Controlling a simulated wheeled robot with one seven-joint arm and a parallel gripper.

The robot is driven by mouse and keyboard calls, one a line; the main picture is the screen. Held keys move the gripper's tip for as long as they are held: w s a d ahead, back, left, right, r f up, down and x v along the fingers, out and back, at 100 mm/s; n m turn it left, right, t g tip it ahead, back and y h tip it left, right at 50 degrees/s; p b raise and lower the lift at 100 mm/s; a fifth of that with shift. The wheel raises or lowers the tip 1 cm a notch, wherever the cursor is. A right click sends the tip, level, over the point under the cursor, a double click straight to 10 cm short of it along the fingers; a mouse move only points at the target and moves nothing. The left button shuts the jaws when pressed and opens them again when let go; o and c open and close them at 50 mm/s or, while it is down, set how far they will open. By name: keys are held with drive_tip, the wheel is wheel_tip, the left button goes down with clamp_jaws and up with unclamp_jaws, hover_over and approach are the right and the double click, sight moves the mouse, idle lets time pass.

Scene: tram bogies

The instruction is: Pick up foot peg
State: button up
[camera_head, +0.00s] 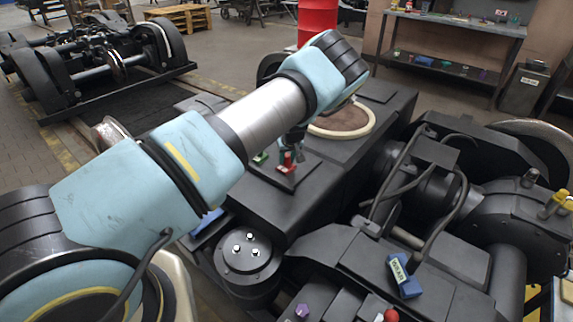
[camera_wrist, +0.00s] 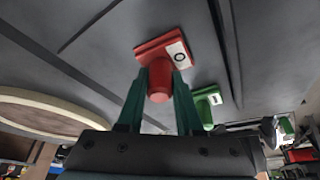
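A red peg-like piece (camera_wrist: 160,68) with a square base and a pale label bearing a dark ring lies between the fingers of my gripper (camera_wrist: 160,88) in the wrist view. It also shows in the head view as a small red piece (camera_head: 287,162) on a dark flat surface. The fingers flank its round stem closely; whether they press on it cannot be told. A green piece (camera_wrist: 208,103) of similar kind sits beside it, also seen left of it in the head view (camera_head: 260,157). No name on either piece marks it as the foot peg.
A round pale-rimmed opening (camera_head: 341,121) lies behind the red piece. Dark bogie parts and cables (camera_head: 440,190) fill the right. A blue labelled block (camera_head: 404,277) rests at the front. A workbench (camera_head: 455,25) and red barrel (camera_head: 317,20) stand at the back.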

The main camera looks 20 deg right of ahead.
clamp_jaws()
